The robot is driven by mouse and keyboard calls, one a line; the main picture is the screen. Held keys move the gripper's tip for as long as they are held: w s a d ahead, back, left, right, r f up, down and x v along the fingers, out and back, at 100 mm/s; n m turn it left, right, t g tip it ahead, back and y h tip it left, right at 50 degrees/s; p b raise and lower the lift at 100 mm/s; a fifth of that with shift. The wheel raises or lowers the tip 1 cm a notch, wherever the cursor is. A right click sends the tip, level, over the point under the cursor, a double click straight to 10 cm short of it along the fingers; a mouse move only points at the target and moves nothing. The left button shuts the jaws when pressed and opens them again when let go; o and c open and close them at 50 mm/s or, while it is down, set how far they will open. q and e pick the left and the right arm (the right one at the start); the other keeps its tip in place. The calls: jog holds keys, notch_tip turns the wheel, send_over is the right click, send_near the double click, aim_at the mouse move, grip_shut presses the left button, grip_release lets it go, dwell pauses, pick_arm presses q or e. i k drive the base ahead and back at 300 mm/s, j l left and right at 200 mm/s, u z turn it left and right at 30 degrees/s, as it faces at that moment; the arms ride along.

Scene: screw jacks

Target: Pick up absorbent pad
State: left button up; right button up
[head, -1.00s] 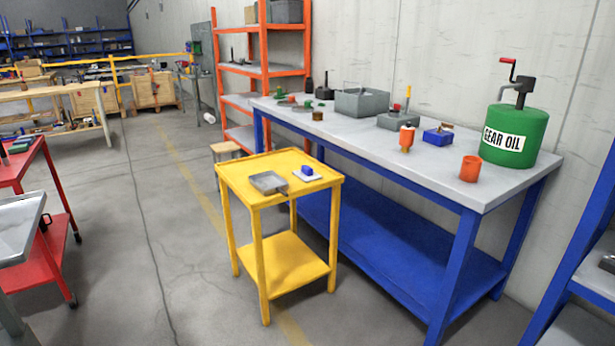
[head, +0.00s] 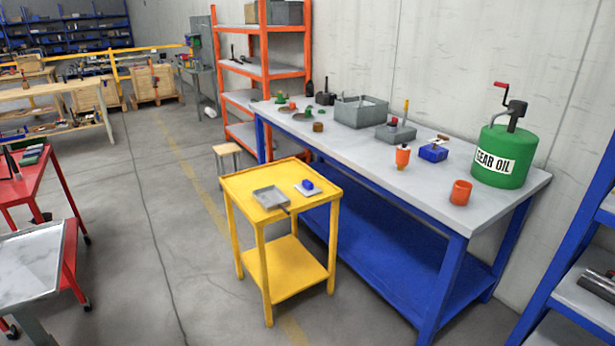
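A small flat white piece, which looks like the absorbent pad (head: 313,192), lies on the top of the yellow cart (head: 243,186). A small blue block (head: 307,184) sits on it and hides part of it. A shallow grey metal tray (head: 270,197) lies to its left on the same top. Neither of my grippers shows in the head view.
Behind the cart stands a blue bench (head: 400,168) with a green gear oil drum (head: 505,157), orange cup (head: 460,192), orange bottle (head: 402,157) and grey bin (head: 361,110). A stool (head: 228,150) stands behind left. Floor left of the cart is clear.

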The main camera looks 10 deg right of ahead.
aim_at(306, 188)
jog(key=i+j, duration=0.2)
jog(key=i, duration=0.25)
jog(key=i+j, duration=0.15)
jog(key=i, duration=0.3)
jog(key=i+j+z, duration=0.1)
jog(key=i, duration=0.4)
jog(key=i+j, duration=0.3)
jog(key=i, duration=0.15)
jog(key=i+j, duration=0.2)
jog(key=i, duration=0.25)
jog(key=i+j, duration=0.25)
jog(key=i, duration=0.2)
jog(key=l+z, duration=0.05)
